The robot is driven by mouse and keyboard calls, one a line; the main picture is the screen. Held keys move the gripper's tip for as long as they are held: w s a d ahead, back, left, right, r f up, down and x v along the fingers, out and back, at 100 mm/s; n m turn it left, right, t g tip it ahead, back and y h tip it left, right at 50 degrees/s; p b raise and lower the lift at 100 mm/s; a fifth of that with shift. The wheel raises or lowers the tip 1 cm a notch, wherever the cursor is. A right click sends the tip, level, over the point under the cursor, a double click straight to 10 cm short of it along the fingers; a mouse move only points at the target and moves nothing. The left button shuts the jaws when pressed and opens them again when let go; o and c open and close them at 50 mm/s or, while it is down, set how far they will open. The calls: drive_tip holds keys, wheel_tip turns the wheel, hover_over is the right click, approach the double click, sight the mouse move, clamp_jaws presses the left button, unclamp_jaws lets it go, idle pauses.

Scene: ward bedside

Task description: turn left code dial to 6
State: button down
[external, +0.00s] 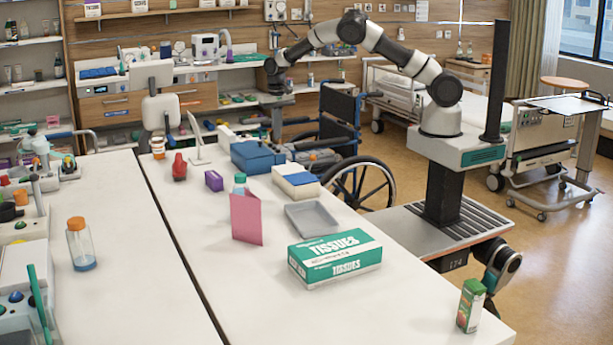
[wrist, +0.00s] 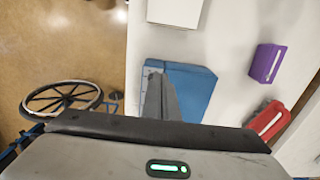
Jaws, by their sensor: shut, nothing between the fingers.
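A blue box (external: 257,157) sits on the white table in the external view, and it also shows in the wrist view (wrist: 197,90). I cannot make out the left code dial or any digits on it; the dials may be on the box's face, which is small or covered here. My gripper (external: 278,137) points down above and just behind the box in the external view. In the wrist view my gripper (wrist: 162,92) is shut and empty, and its dark fingers overlap the left part of the box. I cannot tell whether they touch it.
A purple box (external: 214,181) and a red item (external: 179,167) are left of the blue box. A wheelchair (external: 350,150) stands beside the table.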

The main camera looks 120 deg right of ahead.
sight(283, 153)
drive_tip(key=shift+s+d+f+b, duration=0.1)
drive_tip(key=shift+s+f+b, duration=0.3)
drive_tip(key=shift+f+b, duration=0.5)
drive_tip(key=shift+s+d+f+b, duration=0.1)
drive_tip(key=shift+s+f+b, duration=0.25)
drive_tip(key=shift+f+b, duration=0.55)
drive_tip(key=shift+s+d+f+b, duration=0.1)
drive_tip(key=shift+s+f+b, duration=0.35)
drive_tip(key=shift+f, duration=0.85)
